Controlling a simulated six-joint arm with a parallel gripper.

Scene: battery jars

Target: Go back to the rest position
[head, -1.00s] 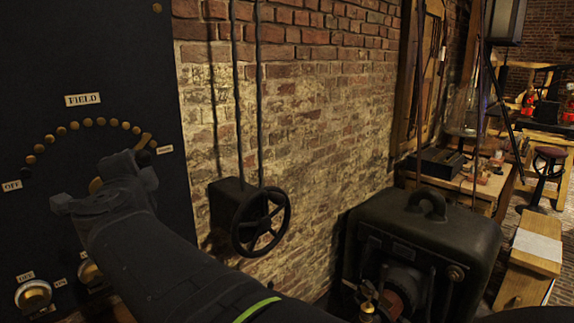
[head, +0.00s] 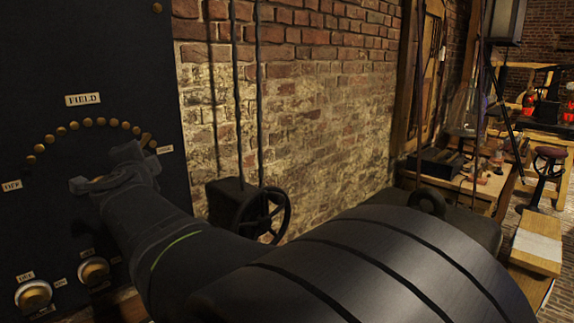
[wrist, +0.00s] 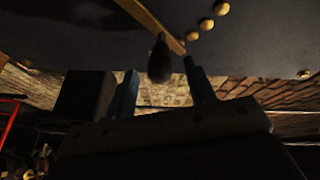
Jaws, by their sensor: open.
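My gripper (head: 128,165) is in front of the dark FIELD panel (head: 90,40), close to the right end of its arc of brass studs (head: 87,122). In the wrist view its two fingers (wrist: 160,80) are apart. The dark pear-shaped handle (wrist: 160,58) of the brass lever (wrist: 148,22) shows between their tips; I cannot tell if either finger touches it. In the head view the lever (head: 147,140) points to the upper right end of the arc, and my gripper hides its handle and hub.
Two round knobs (head: 33,296) sit low on the panel. A handwheel on a wall box (head: 228,198) stands right of my arm. A dark cased machine (head: 470,222) is partly hidden behind my arm. A bench (head: 495,180) and stool (head: 549,165) are farther right.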

